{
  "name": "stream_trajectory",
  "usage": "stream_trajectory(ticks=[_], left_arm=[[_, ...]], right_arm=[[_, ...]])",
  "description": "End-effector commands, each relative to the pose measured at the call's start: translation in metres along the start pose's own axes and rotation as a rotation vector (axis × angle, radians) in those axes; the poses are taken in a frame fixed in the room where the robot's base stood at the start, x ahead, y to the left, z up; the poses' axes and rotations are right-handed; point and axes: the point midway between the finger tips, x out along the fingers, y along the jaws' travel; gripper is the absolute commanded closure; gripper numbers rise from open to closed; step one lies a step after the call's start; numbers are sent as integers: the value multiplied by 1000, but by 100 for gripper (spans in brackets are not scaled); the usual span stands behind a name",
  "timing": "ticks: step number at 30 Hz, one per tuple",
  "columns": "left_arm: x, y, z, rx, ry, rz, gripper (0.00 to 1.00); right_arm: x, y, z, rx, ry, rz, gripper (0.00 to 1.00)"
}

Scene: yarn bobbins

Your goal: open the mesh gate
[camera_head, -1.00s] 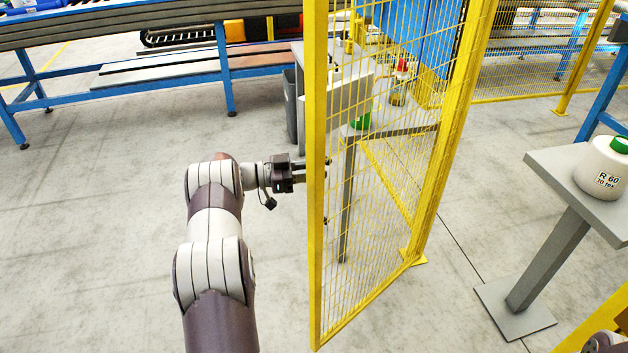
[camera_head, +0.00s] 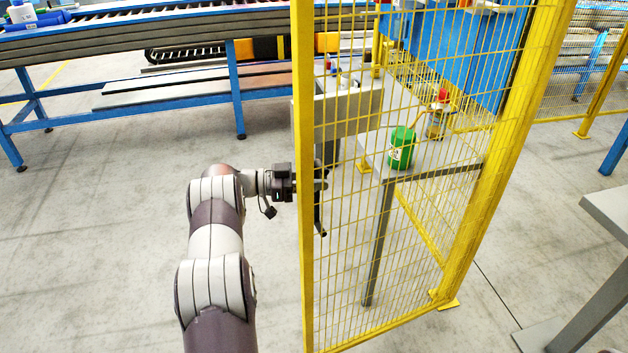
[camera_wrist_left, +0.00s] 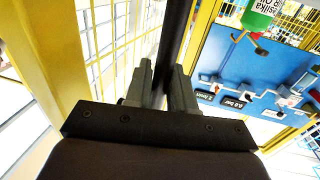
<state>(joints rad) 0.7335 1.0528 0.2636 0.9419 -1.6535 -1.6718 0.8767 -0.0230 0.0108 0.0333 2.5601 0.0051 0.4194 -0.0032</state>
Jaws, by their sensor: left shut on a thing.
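The yellow mesh gate (camera_head: 390,215) stands upright in front of me in the head view, its near edge post (camera_head: 302,190) at centre and its other post (camera_head: 500,165) to the right. My left gripper (camera_head: 319,179) is at the near edge post, with its fingers partly seen through the mesh. In the left wrist view, its fingers (camera_wrist_left: 164,85) are shut on a dark upright handle bar (camera_wrist_left: 175,45). The handle's lower end (camera_head: 319,222) shows below the gripper in the head view. My right gripper is not in view.
A grey table with a green container (camera_head: 401,148) stands behind the mesh. A conveyor on blue legs (camera_head: 235,90) runs along the back left. A grey stand (camera_head: 610,207) is at the right edge. The floor at left is clear.

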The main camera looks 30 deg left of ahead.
Motion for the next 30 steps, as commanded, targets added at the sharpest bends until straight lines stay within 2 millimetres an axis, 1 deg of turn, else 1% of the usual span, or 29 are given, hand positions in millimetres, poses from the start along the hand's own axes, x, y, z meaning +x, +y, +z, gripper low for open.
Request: stream_trajectory(ticks=[1,8,9,10,11,20,23,30], left_arm=[[1,1,7,-12,-7,0,100],[1,1,6,-10,-7,1,100],[1,1,6,-10,-7,1,70],[1,1,6,-10,-7,1,60],[1,1,5,-9,-6,1,59],[-2,0,2,-2,-2,-1,59],[-17,-1,3,-2,-2,-3,59],[-82,-1,6,-3,-4,-2,59]], right_arm=[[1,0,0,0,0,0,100],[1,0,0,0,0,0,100],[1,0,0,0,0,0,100],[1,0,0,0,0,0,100],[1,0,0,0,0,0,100],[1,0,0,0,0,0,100],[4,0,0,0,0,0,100],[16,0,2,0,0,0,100]])
